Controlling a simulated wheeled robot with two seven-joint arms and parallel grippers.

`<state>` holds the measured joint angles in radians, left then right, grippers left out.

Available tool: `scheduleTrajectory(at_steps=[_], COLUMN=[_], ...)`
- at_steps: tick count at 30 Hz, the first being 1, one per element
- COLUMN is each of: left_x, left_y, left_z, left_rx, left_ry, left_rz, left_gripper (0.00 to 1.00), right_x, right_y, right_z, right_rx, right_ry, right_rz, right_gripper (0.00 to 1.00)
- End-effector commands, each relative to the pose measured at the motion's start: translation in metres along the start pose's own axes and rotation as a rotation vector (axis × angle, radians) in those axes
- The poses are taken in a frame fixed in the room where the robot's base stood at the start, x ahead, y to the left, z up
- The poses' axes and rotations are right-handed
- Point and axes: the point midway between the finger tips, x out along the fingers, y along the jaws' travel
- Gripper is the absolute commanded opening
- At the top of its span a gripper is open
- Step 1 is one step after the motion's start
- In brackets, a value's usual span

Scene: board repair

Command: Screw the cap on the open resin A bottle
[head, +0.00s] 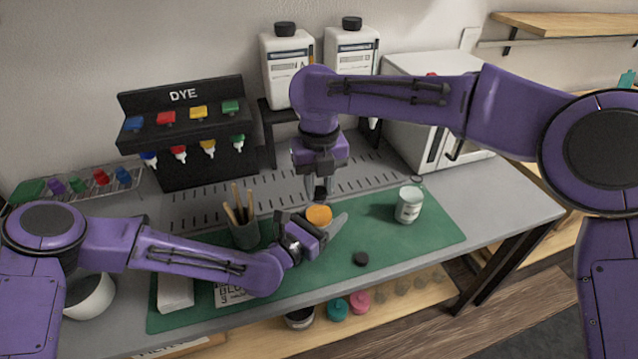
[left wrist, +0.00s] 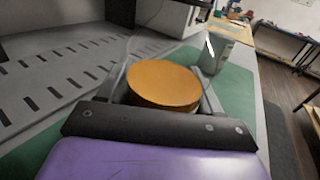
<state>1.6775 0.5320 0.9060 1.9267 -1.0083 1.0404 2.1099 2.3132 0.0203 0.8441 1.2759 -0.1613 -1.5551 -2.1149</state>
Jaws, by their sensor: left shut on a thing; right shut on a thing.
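The resin A bottle (head: 288,70), white with a label, stands on a black stand at the back; a black cap sits on its top. My right gripper (head: 320,190) points down just above and behind the orange top. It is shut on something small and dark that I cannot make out.
A second white bottle (head: 352,50) with a black cap stands beside bottle A. A white tin (head: 408,205) stands on the mat's right. A pot of sticks (head: 243,232) is left of my left gripper. The dye rack (head: 185,130) is at back left. The mat's right front is mostly free.

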Motion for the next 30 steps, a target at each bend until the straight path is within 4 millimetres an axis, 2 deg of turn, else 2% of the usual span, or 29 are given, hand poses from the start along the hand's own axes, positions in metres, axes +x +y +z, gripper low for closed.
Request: scheduleTrajectory(at_steps=[2,5,12,18,21,24,30], left_x=[0.0001,0.0001,0.0001,0.0001,0.0001,0.0001,0.0001], left_y=[0.0003,0.0003,0.0004,0.0004,0.0004,0.0003,0.0003], left_z=[0.0001,0.0000,0.0000,-0.0001,0.0000,0.0000,0.0000], left_rx=[0.000,0.000,-0.001,0.000,0.000,0.000,0.000], left_ry=[0.000,0.000,0.000,0.000,0.000,0.000,0.000], left_rz=[0.001,0.001,0.001,0.001,0.001,0.001,0.001], left_gripper=[0.00,0.00,0.00,0.00,0.00,0.00,0.00], right_x=[-0.0008,-0.0004,0.0004,0.0009,0.0012,0.0013,0.0013], right_y=[0.0000,0.0000,-0.0001,0.0003,0.0006,0.0003,0.0008], right_z=[-0.0001,-0.0001,-0.0002,-0.0002,-0.0003,-0.0002,-0.0003], right_rx=[0.149,0.487,1.401,2.084,2.315,2.447,2.495], right_ry=[-0.003,-0.004,-0.006,-0.005,-0.002,-0.001,0.002], right_rz=[-0.005,-0.007,-0.004,-0.002,-0.001,-0.001,0.000], right_gripper=[0.00,0.00,0.00,0.00,0.00,0.00,0.00])
